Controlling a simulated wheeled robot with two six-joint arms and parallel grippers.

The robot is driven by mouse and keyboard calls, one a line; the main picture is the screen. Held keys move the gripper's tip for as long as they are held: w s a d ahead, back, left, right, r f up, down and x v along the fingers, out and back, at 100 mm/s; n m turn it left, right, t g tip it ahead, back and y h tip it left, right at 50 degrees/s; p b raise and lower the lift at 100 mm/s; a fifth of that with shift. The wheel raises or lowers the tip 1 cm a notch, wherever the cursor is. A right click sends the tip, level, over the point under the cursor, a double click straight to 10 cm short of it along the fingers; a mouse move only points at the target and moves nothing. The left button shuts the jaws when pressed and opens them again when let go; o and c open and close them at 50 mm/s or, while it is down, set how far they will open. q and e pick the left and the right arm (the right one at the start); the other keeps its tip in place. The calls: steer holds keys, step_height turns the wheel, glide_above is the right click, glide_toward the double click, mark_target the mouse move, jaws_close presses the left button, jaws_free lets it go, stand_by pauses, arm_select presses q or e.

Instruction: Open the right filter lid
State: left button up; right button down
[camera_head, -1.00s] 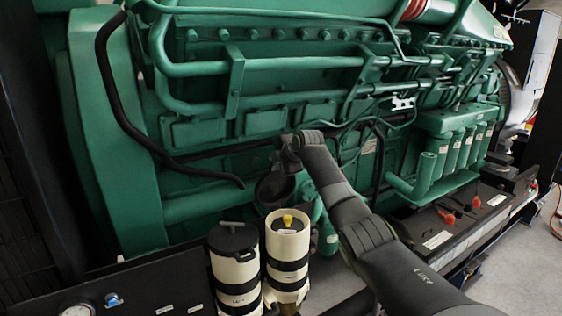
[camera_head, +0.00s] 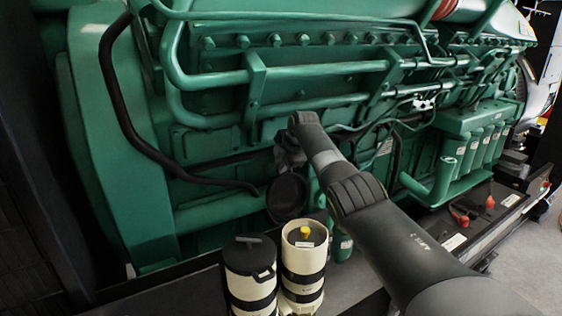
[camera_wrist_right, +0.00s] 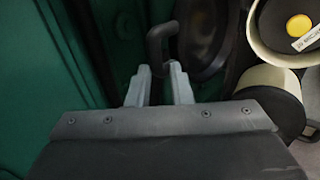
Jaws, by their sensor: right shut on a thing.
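The right filter (camera_head: 304,262) is a cream canister with black bands. Its top is open, showing a yellow knob (camera_head: 306,232) inside. Its round black lid (camera_head: 287,198) stands tilted up behind the rim, dark face toward the camera; it also shows in the right wrist view (camera_wrist_right: 205,40). My right gripper (camera_head: 289,160) is behind the lid, its fingers partly hidden. In the right wrist view the gripper (camera_wrist_right: 161,72) is shut on the lid's black handle (camera_wrist_right: 158,42). My left gripper is not in view.
The left filter (camera_head: 252,290) has its black lid (camera_head: 250,254) on, close beside the right one. The green engine (camera_head: 190,150) with pipes rises close behind my gripper. A black hose (camera_head: 130,110) runs at left. Red-handled parts (camera_head: 460,214) lie on the frame at right.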

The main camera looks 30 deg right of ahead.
steer(key=shift+s+f, duration=0.2)
steer(key=shift+f, duration=0.1)
steer(key=c, duration=1.6)
jaws_free()
steer(key=shift+o, duration=0.8)
steer(key=shift+w, duration=0.25)
steer(key=shift+r, duration=0.1)
steer(key=s+d+r+b, duration=0.1)
steer(key=s+r+b, duration=0.1)
steer(key=s+b, duration=0.6)
steer(key=shift+s, duration=2.85)
steer(key=shift+d, duration=0.1)
